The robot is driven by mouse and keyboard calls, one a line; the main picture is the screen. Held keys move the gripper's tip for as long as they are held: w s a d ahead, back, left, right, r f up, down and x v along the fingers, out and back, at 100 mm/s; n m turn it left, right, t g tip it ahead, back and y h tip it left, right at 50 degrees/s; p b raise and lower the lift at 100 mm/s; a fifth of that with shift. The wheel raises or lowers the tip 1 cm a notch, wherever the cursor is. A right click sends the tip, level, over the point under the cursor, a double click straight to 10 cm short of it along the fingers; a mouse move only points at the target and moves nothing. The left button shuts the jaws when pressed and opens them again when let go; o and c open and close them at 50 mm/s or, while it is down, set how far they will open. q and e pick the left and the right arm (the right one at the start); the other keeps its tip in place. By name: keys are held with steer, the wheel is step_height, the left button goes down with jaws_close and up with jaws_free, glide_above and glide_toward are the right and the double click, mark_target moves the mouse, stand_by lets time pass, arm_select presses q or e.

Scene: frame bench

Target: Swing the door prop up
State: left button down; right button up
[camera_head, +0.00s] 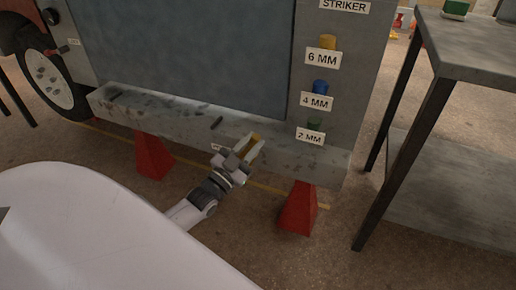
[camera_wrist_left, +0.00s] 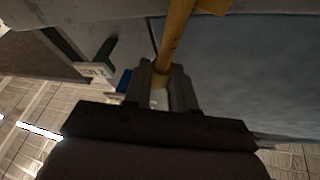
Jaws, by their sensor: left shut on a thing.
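The door prop is a yellow rod. In the left wrist view the prop (camera_wrist_left: 174,38) runs from the top edge down between the fingers of my left gripper (camera_wrist_left: 163,92), which is shut on it. In the head view only a short yellow piece of the prop (camera_head: 255,137) shows at the fingertips of my left gripper (camera_head: 248,148), at the grey sill (camera_head: 180,122) below the dark door opening. The rest of the prop is hard to make out there. My right gripper is not in view.
The frame stands on red stands (camera_head: 300,208). Labelled yellow (camera_head: 327,42), blue (camera_head: 320,87) and green (camera_head: 314,124) pegs sit on the right post. A dark-legged grey table (camera_head: 470,50) stands at the right. A wheel (camera_head: 48,80) is at the left.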

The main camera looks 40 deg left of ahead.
arm_select(q)
steer(key=shift+s+a+r+n+t+y, duration=0.15)
steer(key=shift+a+n+y, duration=0.3)
steer(key=shift+n, duration=0.35)
steer(key=shift+s+a+r+n+t+y, duration=0.15)
steer(key=shift+a+n+y, duration=0.3)
steer(key=shift+n, duration=0.35)
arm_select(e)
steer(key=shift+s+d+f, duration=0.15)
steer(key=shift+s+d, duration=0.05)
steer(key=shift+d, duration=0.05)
arm_select(q)
steer(key=shift+w+a, duration=0.1)
steer(key=shift+a, duration=0.05)
steer(key=c, duration=0.9)
jaws_free()
steer(key=shift+f, duration=0.1)
steer(key=shift+p+v, duration=0.8)
steer(key=shift+v, duration=2.8)
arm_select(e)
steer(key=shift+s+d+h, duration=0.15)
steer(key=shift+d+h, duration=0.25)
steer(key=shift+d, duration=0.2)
